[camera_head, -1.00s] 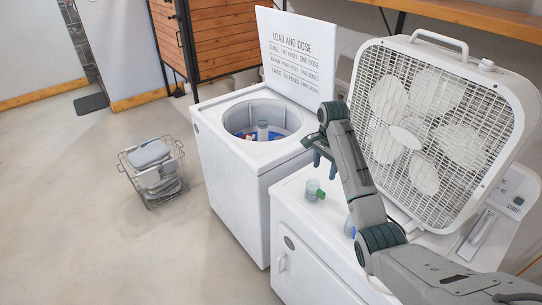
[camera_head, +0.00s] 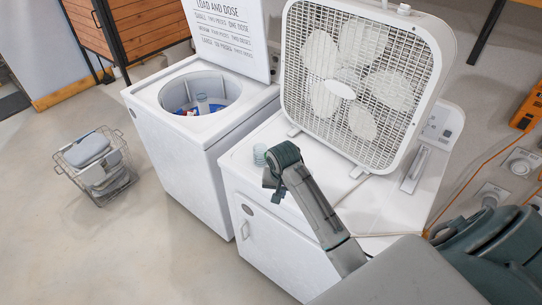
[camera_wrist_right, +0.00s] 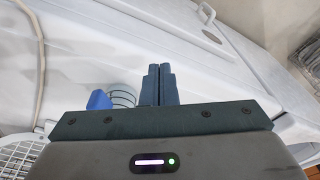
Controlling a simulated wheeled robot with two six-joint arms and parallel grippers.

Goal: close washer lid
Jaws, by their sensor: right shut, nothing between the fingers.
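The white washer (camera_head: 200,147) stands at the left of the pair of machines. Its lid (camera_head: 227,33), printed with "LOAD AND DOSE" lines, stands open and upright at the back. The round opening shows a drum (camera_head: 229,87) with a clear bottle and blue and red items in it. My right gripper (camera_head: 270,190) is in front of the neighbouring machine, apart from the lid and to its lower right. In the right wrist view its fingers (camera_wrist_right: 158,84) are together with nothing between them. My left gripper is not in view.
A white box fan (camera_head: 362,85) stands on the neighbouring white machine (camera_head: 275,250). A wire basket (camera_head: 97,170) holds folded cloth on the floor.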

